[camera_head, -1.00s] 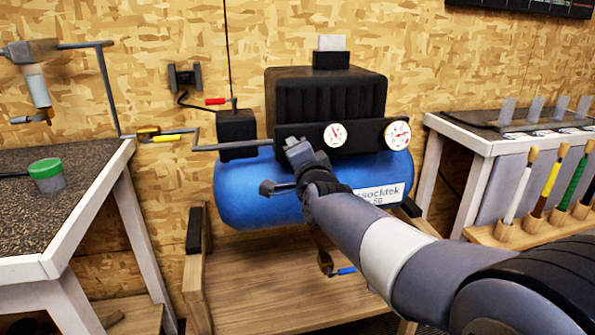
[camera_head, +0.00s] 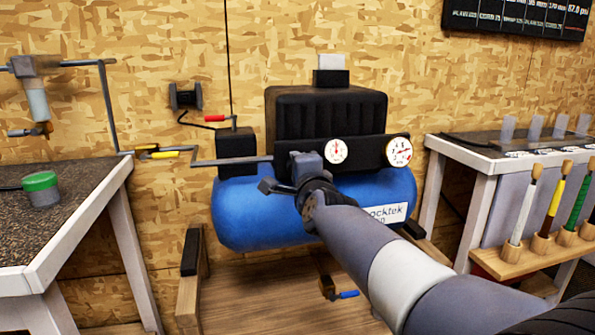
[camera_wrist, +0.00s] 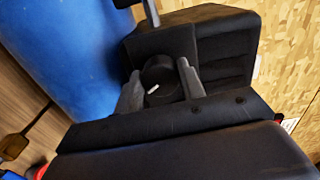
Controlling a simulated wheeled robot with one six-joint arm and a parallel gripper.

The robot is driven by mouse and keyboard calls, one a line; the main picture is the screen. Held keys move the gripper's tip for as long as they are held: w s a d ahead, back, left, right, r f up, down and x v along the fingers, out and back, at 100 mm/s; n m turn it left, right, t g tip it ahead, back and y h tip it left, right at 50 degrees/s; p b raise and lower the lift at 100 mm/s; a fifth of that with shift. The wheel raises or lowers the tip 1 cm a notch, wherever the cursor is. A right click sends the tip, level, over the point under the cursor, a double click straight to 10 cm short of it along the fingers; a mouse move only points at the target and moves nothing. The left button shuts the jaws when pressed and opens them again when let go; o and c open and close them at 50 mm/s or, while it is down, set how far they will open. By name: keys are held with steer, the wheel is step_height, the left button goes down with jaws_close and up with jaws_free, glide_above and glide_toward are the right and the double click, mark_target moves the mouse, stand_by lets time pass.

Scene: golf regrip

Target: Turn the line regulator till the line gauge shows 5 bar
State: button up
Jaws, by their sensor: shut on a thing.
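The regulator knob (camera_wrist: 156,76) is round and black with a short white mark, on the dark housing in the wrist view. My gripper (camera_wrist: 162,86) has one finger on each side of it and is shut on it. In the head view my gripper (camera_head: 300,168) hides the knob. Two white gauges sit on the black panel: the left gauge (camera_head: 335,150) has its red needle about straight up, and the right gauge (camera_head: 399,151) has its needle toward the right. I cannot tell which is the line gauge, and the numbers are too small to read surely.
The blue compressor tank (camera_head: 240,215) is behind my arm.

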steer(key=o, duration=1)
steer(key=shift+p+v, duration=0.7)
steer(key=shift+v, duration=4.7)
